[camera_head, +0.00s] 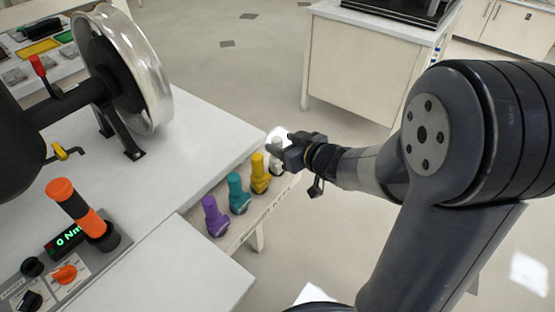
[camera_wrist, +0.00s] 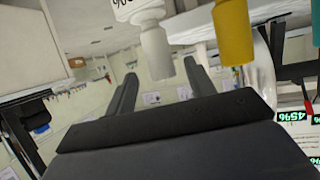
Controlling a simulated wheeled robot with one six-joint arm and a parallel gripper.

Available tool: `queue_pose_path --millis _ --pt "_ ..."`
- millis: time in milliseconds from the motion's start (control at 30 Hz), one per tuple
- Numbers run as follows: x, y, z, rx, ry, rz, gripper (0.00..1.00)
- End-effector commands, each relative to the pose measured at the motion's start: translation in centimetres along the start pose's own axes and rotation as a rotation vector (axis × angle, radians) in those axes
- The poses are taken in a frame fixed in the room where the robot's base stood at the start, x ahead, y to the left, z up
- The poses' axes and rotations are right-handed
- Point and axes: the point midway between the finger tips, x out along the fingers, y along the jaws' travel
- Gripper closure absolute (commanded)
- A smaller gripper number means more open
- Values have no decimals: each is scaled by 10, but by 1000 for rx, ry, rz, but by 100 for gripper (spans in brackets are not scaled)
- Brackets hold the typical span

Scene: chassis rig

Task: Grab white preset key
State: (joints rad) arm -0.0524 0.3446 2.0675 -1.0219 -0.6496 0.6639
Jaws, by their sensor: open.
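The white preset key (camera_head: 275,158) stands upright at the far end of a row of coloured keys on a narrow shelf (camera_head: 225,239). My gripper (camera_head: 284,152) is at the white key, coming from the right, and partly covers it. In the wrist view, which looks upside down, the white key (camera_wrist: 156,45) hangs from the top, between the directions of my two spread fingers (camera_wrist: 160,72). My gripper is open. I cannot tell whether the key is fully between the fingertips or just beyond them.
A yellow key (camera_head: 260,174) stands close beside the white one, then a teal key (camera_head: 238,194) and a purple key (camera_head: 214,216). A white bench (camera_head: 190,130) with a wheel (camera_head: 150,70) and an orange-handled tool (camera_head: 75,205) lies left. Open floor is right.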

Motion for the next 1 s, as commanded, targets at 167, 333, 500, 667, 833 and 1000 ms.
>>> queue_pose_path --millis 167,333,500,667,833,1000 --pt "28 -4 10 -2 0 -3 48" --pt "46 -3 7 -1 0 -2 48" --pt "49 -3 5 -1 1 0 48" --pt "49 -3 5 -1 1 0 52" --pt "49 -3 5 -1 1 -1 66" --pt "49 -3 5 -1 1 -1 80"
